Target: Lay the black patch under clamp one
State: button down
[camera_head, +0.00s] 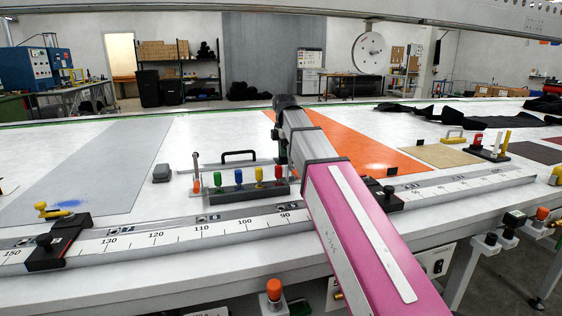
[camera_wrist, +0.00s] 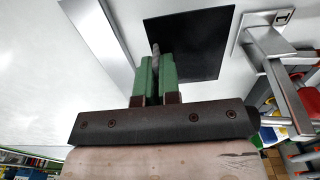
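The black patch (camera_wrist: 195,45) is a flat dark square over the white table in the wrist view. My gripper (camera_wrist: 155,60) has green fingers over its left part. They are close together on a narrow grey tab that seems to belong to the patch; whether the patch is lifted is unclear. Clamp one (camera_wrist: 280,65), a silver clamp with a plate marked 1, stands right of the patch, which looks apart from that plate. In the head view my gripper and the patch are hidden behind my arm.
A rack of coloured handles (camera_head: 240,189) stands left of my arm. A ruler rail (camera_head: 180,234) runs along the front table edge. An orange sheet (camera_head: 355,148) lies behind my arm and a grey block (camera_head: 161,173) sits left. A grey sheet (camera_head: 90,170) covers the left.

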aim_at(281, 160)
jog(key=shift+s+a, duration=0.15)
jog(key=shift+a, duration=0.35)
jog(key=shift+a+f, duration=0.15)
jog(key=shift+f, duration=1.6)
jog(key=shift+f, duration=0.1)
jog(key=c, duration=1.3)
grip_release()
notch_tip(281, 160, up, 12)
jog(key=shift+r, duration=0.15)
